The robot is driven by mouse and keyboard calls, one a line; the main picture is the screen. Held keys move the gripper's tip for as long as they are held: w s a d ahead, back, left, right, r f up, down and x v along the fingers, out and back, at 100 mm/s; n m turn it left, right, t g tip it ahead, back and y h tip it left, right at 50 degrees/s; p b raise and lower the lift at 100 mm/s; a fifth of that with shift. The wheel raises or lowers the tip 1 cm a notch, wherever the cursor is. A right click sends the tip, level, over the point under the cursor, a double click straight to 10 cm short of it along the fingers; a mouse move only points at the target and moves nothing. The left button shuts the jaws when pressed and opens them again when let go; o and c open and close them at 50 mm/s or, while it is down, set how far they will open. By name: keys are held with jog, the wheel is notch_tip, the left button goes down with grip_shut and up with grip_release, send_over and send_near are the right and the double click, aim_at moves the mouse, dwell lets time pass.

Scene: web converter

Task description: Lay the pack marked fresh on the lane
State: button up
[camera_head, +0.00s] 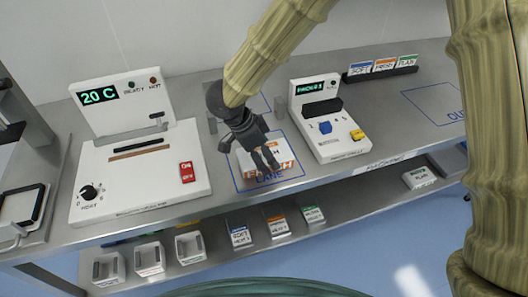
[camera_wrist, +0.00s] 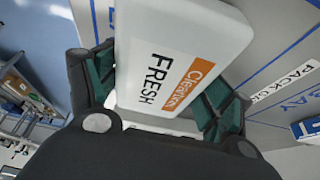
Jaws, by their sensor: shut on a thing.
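The pack marked fresh (camera_head: 284,166) is white with an orange label. In the wrist view the pack (camera_wrist: 203,30) fills the space between my fingers, and its label reads FRESH. My gripper (camera_head: 262,157) is shut on it, with a finger on each side. In the head view the pack appears over the lane (camera_head: 240,182), a blue outlined area on the bench with the word LANE at its front edge. The gripper hides part of the pack, and I cannot tell whether the pack touches the bench.
A white machine reading 20 C (camera_head: 135,190) stands left of the lane, and a smaller white device (camera_head: 322,112) stands right of it. A rack of labelled packs (camera_head: 380,70) stands at the back right. A lower shelf (camera_head: 215,258) holds bins and cards.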

jog(key=shift+f, duration=0.1)
jog(key=o, duration=1.2)
jog(key=b+v, duration=0.1)
jog(key=v, duration=1.1)
